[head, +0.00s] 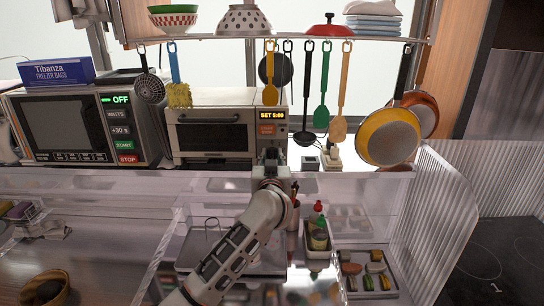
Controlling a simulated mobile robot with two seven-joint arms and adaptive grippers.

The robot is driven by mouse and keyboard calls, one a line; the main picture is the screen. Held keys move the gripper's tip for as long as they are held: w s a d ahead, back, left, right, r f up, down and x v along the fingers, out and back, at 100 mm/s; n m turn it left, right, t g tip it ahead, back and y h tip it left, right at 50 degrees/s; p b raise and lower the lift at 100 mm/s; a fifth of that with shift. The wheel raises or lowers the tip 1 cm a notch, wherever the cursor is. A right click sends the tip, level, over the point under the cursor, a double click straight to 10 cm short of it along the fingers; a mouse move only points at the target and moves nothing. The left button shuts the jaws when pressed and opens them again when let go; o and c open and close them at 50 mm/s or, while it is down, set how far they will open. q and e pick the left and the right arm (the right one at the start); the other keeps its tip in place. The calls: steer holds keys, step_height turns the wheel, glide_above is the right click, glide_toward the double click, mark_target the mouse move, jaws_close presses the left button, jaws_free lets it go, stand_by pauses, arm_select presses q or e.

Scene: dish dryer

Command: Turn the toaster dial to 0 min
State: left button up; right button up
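The toaster oven (213,136) stands on the back counter, right of the microwave, with its glass door shut. Its small orange display (272,115) reads SET and what looks like 5:00. An orange button sits just below the display. My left gripper (271,156) is at the lower right of the toaster's front, in front of its control panel. The gripper covers the area where the dial would be, so I cannot see the dial. Its fingers are too small and hidden to tell whether they are open or touching anything. My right gripper is not in view.
A microwave (70,127) showing OFF stands left, with a freezer bag box (57,71) on top. Utensils, a sponge (179,95) and pans (388,137) hang from the shelf (290,37). A clear ledge (380,186) runs in front, above bottles and a sponge tray (366,272).

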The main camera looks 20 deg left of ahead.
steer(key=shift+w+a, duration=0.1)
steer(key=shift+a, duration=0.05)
arm_select(q)
jaws_close()
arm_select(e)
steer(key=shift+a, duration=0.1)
